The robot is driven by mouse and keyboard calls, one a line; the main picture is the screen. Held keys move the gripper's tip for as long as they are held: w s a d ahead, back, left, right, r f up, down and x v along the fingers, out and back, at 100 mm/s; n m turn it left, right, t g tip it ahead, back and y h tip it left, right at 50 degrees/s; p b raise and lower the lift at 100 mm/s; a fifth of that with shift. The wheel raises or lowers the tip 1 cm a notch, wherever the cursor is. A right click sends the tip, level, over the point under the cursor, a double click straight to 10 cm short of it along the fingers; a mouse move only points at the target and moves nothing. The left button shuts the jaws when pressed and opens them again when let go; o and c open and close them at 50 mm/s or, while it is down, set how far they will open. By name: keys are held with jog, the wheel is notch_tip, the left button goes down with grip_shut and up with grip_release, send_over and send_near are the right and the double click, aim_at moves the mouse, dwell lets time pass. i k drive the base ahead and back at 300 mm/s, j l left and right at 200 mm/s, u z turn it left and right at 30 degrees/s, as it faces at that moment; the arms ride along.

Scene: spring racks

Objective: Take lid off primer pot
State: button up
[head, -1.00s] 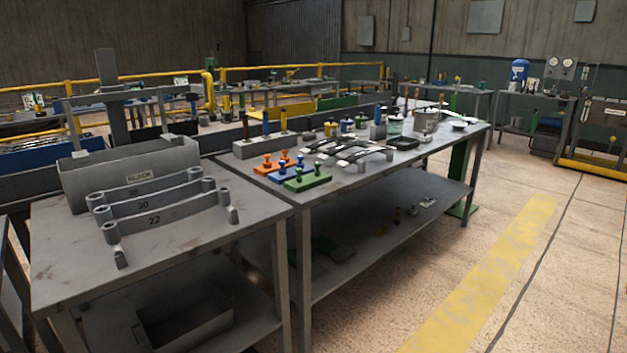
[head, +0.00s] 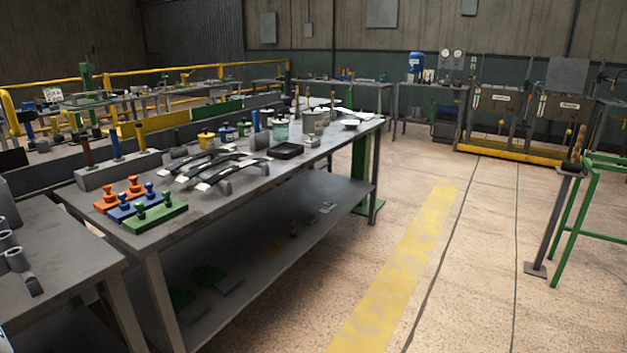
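Several small pots stand on the far half of the long grey workbench (head: 228,197). One is a yellow pot (head: 206,139), and a blue one (head: 227,133) stands beside it. A clear jar (head: 281,131) and a larger grey pot (head: 314,122) stand further along. I cannot tell which of these is the primer pot, and lids are too small to make out. My gripper is not in view.
Dark curved springs (head: 215,168), a black tray (head: 286,151) and knobbed orange, blue and green blocks (head: 155,218) lie on the bench. Open floor with a yellow stripe (head: 398,265) runs along its right side. A green frame (head: 590,205) stands at far right.

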aim_at(265, 118)
jog(key=i+l+z, duration=0.2)
jog(key=i+z, duration=0.55)
jog(key=i, duration=0.2)
jog(key=i+l, duration=0.15)
jog(key=i, duration=1.1)
jog(key=i+u, duration=0.4)
jog(key=i+l+u, duration=0.35)
jog(key=i, duration=0.2)
jog(key=i+l+u, duration=0.25)
jog(key=u, duration=0.15)
jog(key=i+l+u, duration=0.4)
jog(key=k+j, duration=0.05)
